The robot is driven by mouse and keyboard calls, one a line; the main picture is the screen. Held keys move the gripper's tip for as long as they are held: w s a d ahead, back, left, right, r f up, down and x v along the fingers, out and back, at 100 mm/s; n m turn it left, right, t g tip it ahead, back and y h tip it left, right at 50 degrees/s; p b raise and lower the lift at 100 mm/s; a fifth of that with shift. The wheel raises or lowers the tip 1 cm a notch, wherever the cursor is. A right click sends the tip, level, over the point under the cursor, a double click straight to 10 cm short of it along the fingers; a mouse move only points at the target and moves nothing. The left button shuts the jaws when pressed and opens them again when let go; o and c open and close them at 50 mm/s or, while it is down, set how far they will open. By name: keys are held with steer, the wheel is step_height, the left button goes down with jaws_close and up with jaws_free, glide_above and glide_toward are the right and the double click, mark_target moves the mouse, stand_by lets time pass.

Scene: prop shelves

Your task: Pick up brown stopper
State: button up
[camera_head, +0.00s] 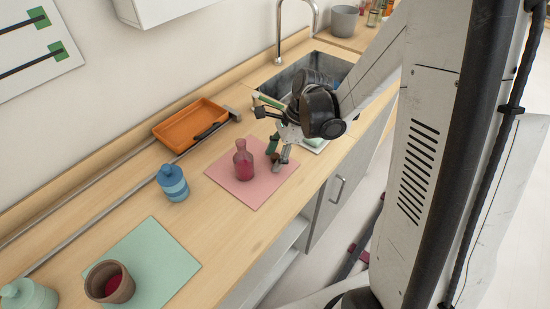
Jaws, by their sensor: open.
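A small brown object (275,156), which looks like the brown stopper, shows at the fingertips of my gripper (278,155). It is partly hidden by the fingers. My gripper is open and points down over the right part of a pink mat (228,181). One finger is on each side of the brown object or close to it; I cannot tell whether they touch it. A reddish-pink bottle (243,164) stands upright on the mat, to the left of my gripper and apart from it.
A blue jar (172,183) stands left of the mat. An orange tray (188,122) with a hammer-like tool (215,127) is at the back. A green mat (150,262) bears a brown cup (108,283) at lower left. A sink (325,62) lies behind my gripper.

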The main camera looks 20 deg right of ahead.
steer(key=shift+c, duration=0.5)
steer(key=c, duration=0.8)
steer(key=shift+r, duration=0.1)
